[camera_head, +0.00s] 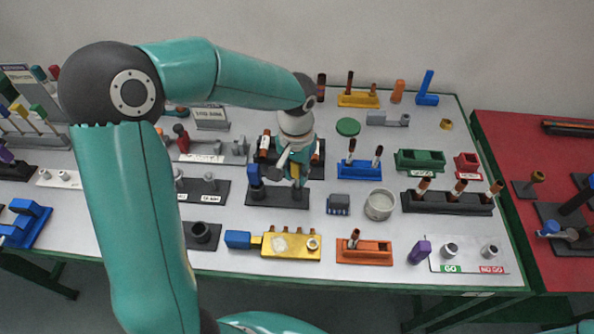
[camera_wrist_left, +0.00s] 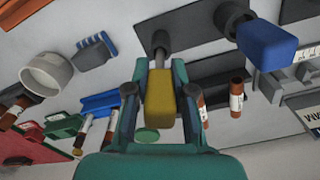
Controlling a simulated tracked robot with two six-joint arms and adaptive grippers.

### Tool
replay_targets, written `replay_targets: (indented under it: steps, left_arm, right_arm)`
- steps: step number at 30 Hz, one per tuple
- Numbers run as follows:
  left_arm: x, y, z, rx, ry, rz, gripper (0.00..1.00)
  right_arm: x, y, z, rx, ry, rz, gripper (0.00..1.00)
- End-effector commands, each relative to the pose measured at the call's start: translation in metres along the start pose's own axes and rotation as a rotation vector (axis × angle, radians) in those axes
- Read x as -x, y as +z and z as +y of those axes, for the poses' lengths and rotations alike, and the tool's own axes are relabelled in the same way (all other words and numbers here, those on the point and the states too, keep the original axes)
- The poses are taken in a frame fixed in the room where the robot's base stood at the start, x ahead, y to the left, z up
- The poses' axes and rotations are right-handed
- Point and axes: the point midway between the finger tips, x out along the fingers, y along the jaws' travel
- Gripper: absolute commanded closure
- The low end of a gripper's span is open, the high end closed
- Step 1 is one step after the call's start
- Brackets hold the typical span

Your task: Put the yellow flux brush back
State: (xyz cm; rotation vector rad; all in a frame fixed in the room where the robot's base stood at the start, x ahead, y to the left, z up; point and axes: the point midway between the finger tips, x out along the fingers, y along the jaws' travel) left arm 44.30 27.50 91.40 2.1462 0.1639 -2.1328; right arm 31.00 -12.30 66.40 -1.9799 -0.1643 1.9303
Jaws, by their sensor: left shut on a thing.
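My left gripper (camera_head: 292,178) is above the dark brush holder (camera_head: 277,199) near the middle of the table. In the left wrist view its fingers (camera_wrist_left: 159,98) are shut on the yellow handle of the yellow flux brush (camera_wrist_left: 160,92). The brush's grey shaft points at the holder plate (camera_wrist_left: 196,80), ending at a dark round socket. I cannot tell how deep the shaft sits in it. A blue brush (camera_wrist_left: 265,44) stands in the same holder, and it also shows in the head view (camera_head: 254,174). My right gripper is not in view.
Close by are a grey-blue block (camera_head: 338,204), a round white dish (camera_head: 380,204) and a blue rack with dark tubes (camera_head: 359,170). A gold fixture (camera_head: 291,246) lies in front of the holder. A red table (camera_head: 530,150) adjoins at right.

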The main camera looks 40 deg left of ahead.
Motion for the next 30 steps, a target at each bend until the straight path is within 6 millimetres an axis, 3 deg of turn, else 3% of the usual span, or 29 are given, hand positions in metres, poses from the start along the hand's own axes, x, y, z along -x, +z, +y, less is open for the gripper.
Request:
replay_targets:
  steps: [17, 18, 23, 30]
  left_arm:
    - [-0.019, 0.0, 0.0, 0.0, 0.0, 0.0, 1.0]
    - [-0.019, 0.0, 0.0, 0.0, 0.0, 0.0, 0.75]
    - [-0.018, 0.0, 0.0, 0.0, 0.0, 0.0, 0.49]
    - [-0.018, 0.0, 0.0, 0.0, 0.0, 0.0, 0.48]
  right_arm:
    - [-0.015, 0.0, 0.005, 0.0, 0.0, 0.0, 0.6]
    - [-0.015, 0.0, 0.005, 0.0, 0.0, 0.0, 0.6]
    - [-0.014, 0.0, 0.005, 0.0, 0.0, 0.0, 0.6]
    - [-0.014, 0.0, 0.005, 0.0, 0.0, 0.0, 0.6]
